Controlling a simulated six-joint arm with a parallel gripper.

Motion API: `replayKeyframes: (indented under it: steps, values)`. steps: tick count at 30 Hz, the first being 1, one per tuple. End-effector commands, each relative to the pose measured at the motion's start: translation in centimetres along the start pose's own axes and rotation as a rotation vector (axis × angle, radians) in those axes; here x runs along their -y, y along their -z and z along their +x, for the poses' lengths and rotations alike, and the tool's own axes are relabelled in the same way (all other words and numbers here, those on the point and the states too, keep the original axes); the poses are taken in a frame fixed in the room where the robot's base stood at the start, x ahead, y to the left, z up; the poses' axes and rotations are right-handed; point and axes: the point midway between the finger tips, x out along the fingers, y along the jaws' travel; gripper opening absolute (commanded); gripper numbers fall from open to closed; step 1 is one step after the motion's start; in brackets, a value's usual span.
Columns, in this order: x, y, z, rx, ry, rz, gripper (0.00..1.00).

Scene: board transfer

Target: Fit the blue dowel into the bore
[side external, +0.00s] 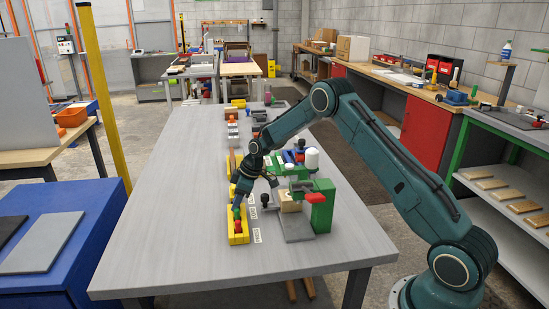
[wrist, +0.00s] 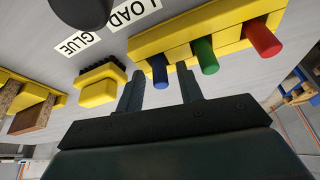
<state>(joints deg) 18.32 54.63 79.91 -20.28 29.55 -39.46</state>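The blue dowel (wrist: 159,71) stands in a yellow rack (wrist: 190,32) in the wrist view, beside a green dowel (wrist: 206,57) and a red dowel (wrist: 262,38). My gripper (wrist: 160,80) is open, with one finger on each side of the blue dowel's end. A gap shows between the fingers and the dowel. In the side view my gripper (side external: 241,197) is low over the far part of the yellow rack (side external: 238,238), and the blue dowel is hidden there. No bore can be made out in either view.
A green press (side external: 320,208) with a red handle stands close to the right of the rack, with a pale wooden block (side external: 290,203) at it. LOAD and GLUE labels (wrist: 130,12) lie on the grey table (side external: 165,225). The table's left side is clear.

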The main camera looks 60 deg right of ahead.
Motion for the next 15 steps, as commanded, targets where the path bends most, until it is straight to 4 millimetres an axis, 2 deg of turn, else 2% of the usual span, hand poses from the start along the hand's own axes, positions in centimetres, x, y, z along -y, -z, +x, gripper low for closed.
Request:
replayKeyframes:
  steps: [8,15]
  values:
    - [0.0,0.0,-0.4,0.000,0.000,0.000,0.37]
    - [-0.1,0.1,-2.5,-0.001,-0.002,0.000,0.37]
